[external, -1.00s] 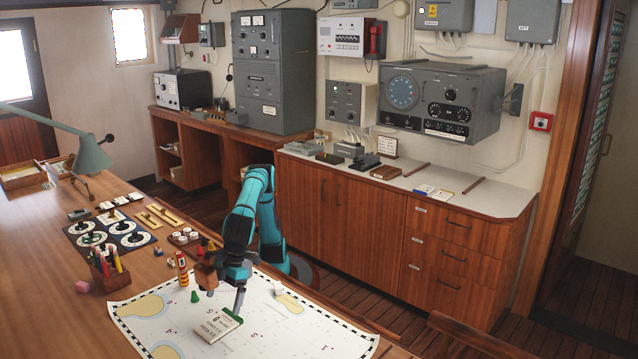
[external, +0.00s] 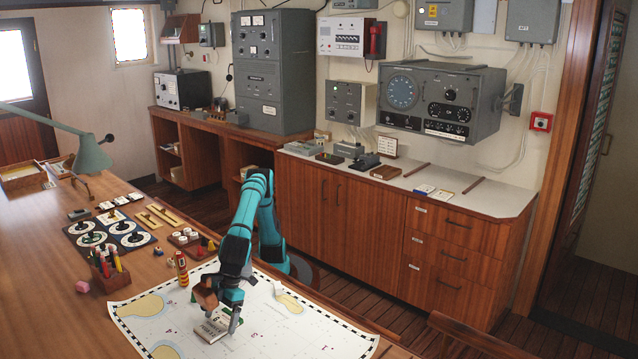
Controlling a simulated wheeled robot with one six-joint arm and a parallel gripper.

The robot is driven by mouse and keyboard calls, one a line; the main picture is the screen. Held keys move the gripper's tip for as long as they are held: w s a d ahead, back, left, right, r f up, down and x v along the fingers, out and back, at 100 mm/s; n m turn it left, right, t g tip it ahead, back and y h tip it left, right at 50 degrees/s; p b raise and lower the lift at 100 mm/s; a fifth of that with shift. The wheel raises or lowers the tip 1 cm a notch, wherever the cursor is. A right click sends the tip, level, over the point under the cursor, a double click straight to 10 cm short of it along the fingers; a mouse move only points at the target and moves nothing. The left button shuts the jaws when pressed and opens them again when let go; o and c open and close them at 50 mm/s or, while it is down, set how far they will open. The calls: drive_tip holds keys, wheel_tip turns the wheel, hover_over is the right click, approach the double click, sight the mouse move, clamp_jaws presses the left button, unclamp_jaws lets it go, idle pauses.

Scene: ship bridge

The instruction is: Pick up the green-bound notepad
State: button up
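The notepad (external: 210,329) lies on the white chart on the desk, with a pale cover and dark print. Its green-bound edge is mostly hidden behind my gripper in this view. My gripper (external: 222,319) is low, right over the notepad's far end, pointing down. Its fingers look apart, one at the right side of the notepad and the other near its far left. I cannot tell whether they touch it.
The chart (external: 290,336) is mostly bare to the right. A pencil holder (external: 110,272) and dial boards (external: 108,235) are farther left.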

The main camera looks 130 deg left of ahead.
drive_tip(key=c, duration=0.7)
